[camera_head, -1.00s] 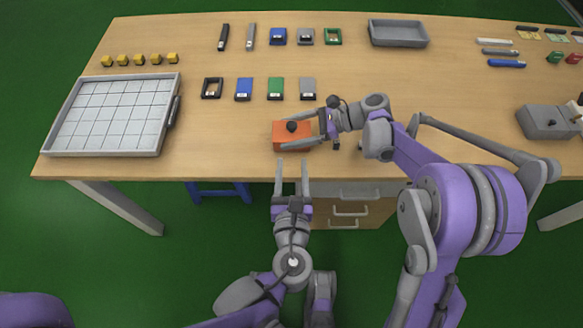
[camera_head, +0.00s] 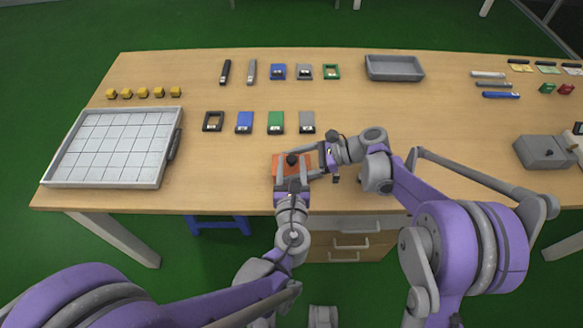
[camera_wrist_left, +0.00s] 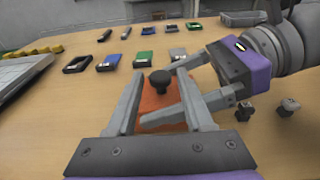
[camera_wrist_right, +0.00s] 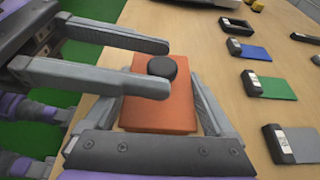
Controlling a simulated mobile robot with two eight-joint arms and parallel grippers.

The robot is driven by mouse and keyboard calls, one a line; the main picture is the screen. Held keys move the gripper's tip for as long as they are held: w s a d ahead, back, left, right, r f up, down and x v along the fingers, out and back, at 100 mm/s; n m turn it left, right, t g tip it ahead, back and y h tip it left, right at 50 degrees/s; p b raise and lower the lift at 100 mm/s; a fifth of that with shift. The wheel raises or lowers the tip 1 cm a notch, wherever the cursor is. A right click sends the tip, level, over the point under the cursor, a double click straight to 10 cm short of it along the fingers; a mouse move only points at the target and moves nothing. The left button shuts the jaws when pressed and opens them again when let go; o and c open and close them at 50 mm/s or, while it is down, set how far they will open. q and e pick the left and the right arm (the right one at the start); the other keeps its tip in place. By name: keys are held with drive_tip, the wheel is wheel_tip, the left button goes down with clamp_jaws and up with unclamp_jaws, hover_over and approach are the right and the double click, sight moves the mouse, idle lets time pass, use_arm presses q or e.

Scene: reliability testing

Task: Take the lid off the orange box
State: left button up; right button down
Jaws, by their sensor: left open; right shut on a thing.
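The orange box (camera_head: 278,161) is near the table's front edge, with a dark round knob (camera_head: 292,158) on its lid. My right gripper (camera_head: 305,162) has its fingers along opposite sides of the box and is shut on it; the right wrist view shows the box (camera_wrist_right: 155,118) between them. My left gripper (camera_head: 292,167) is open, its fingers reaching over the box from the front. In the left wrist view the knob (camera_wrist_left: 160,80) lies between its fingertips. In the right wrist view the knob (camera_wrist_right: 162,67) is beside the fingertips; contact cannot be told. The lid seam is not discernible.
A white gridded tray (camera_head: 52,180) is at the left. Black, blue, green and grey small items, such as the green one (camera_head: 276,121), lie behind the box. A grey tray (camera_head: 394,76) is at the back and a grey box (camera_head: 540,152) at the right.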

sight(291, 172)
use_arm(q)
clamp_jaws()
drive_tip(key=shift+r, duration=0.15)
idle(0.6)
drive_tip(key=shift+r, duration=0.65)
use_arm(e)
drive_tip(key=shift+f, duration=0.1)
use_arm(q)
drive_tip(key=shift+r, duration=0.3)
drive_tip(key=shift+r, duration=0.15)
drive_tip(key=shift+r, duration=1.85)
